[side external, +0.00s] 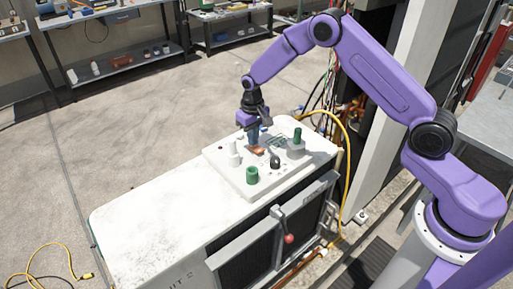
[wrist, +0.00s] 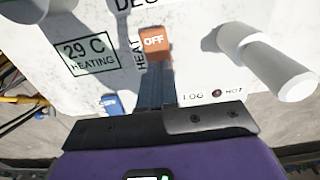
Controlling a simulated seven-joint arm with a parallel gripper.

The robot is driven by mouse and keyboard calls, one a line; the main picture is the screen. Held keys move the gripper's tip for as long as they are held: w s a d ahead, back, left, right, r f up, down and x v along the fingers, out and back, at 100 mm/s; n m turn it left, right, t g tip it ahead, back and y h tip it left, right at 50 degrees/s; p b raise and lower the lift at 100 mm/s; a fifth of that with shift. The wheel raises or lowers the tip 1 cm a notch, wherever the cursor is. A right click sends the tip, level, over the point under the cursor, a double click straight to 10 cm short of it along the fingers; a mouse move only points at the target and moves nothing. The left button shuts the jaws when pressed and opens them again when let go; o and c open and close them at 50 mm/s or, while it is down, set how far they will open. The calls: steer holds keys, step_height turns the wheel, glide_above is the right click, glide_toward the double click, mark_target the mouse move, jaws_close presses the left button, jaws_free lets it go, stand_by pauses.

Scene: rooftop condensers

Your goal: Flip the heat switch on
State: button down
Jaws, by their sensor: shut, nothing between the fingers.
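The heat switch is an orange rocker (wrist: 155,42) marked "OFF" in the wrist view, beside a "HEAT" label. In the side view the orange switch (side external: 257,151) sits on the white panel plate (side external: 222,168) on top of the white unit. My gripper (side external: 253,142) points down at the switch. In the wrist view my gripper (wrist: 155,78) has its fingers together, empty, with the tips at the near edge of the switch. I cannot tell whether they touch it. The lower part of the switch is partly hidden by the fingers.
A white post (wrist: 265,62) stands right of the switch in the wrist view. A "29 C HEATING" display (wrist: 88,55) is to the left. Green posts (side external: 252,175) and a black knob (side external: 275,162) stand nearby. A red-tipped lever (side external: 289,238) is on the unit's front.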

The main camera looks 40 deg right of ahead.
step_height(320, 180, up, 6)
steer(key=shift+r, duration=0.15)
stand_by(0.6)
steer(key=s+a+r+n, duration=0.3)
steer(key=s+r, duration=0.2)
steer(key=s, duration=0.5)
steer(key=s+a+r+n, duration=0.35)
steer(key=s+r, duration=0.25)
steer(key=s, duration=0.5)
steer(key=s+d+n, duration=0.3)
steer(key=s+d, duration=0.1)
steer(key=s, duration=0.5)
steer(key=s+d+r+n, duration=0.1)
steer(key=s+d+n, duration=0.2)
steer(key=s, duration=0.7)
steer(key=shift+s+d+r, duration=0.25)
steer(key=shift+d, duration=0.1)
